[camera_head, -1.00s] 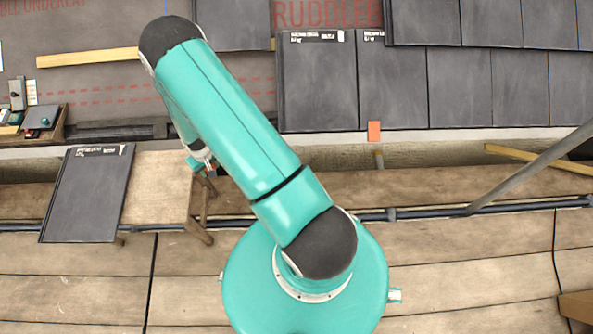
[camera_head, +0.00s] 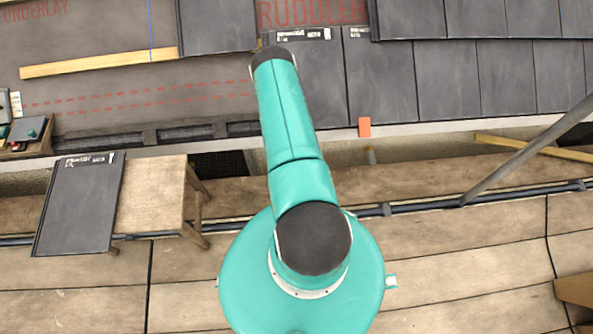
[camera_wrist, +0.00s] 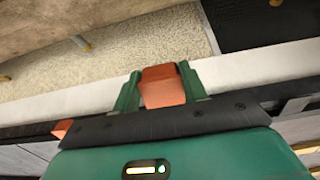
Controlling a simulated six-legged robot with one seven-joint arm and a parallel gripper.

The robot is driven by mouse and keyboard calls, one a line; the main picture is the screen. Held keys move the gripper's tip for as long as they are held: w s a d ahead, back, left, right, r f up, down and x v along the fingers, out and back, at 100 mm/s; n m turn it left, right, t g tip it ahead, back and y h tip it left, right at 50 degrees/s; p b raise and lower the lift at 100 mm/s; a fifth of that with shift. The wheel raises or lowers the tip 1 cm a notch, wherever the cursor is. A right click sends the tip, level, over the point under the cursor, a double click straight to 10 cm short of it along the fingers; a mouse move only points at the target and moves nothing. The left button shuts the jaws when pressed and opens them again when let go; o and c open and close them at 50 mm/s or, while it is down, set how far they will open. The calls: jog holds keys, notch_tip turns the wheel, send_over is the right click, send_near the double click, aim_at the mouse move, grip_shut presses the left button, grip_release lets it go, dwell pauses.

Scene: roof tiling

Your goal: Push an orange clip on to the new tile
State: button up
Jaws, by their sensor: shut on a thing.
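My gripper (camera_wrist: 160,92) shows in the wrist view, its green fingers shut on an orange clip (camera_wrist: 163,86). The held clip is over or near the pale eaves strip; I cannot tell whether it touches anything. In the head view my arm hides the gripper and this clip. A dark labelled tile (camera_head: 322,85), leftmost in the lower row, lies just right of my arm, which covers part of its left side. Another orange clip (camera_head: 364,127) sits at the tiles' lower edge and seems to show at left in the wrist view (camera_wrist: 62,128).
A loose dark tile (camera_head: 75,205) leans on a wooden bench (camera_head: 150,195) at left. A grey pole (camera_head: 530,150) slants at right. A timber batten (camera_head: 100,62) lies on the underlay. Scaffold boards (camera_head: 450,270) in front are mostly clear.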

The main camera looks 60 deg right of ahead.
jog(key=w+d, duration=0.6)
jog(key=d, duration=0.1)
jog(key=shift+w+f, duration=0.25)
jog(key=shift+f, duration=0.2)
jog(key=shift+w+d+r, duration=0.65)
jog(key=shift+w+d, duration=0.05)
jog(key=shift+d, duration=0.1)
jog(key=shift+w+d+r, duration=0.65)
jog(key=shift+d, duration=0.15)
dwell(3.8)
jog(key=o, duration=1.5)
jog(key=shift+c, duration=0.2)
jog(key=shift+s+a, duration=0.1)
jog(key=v, duration=0.7)
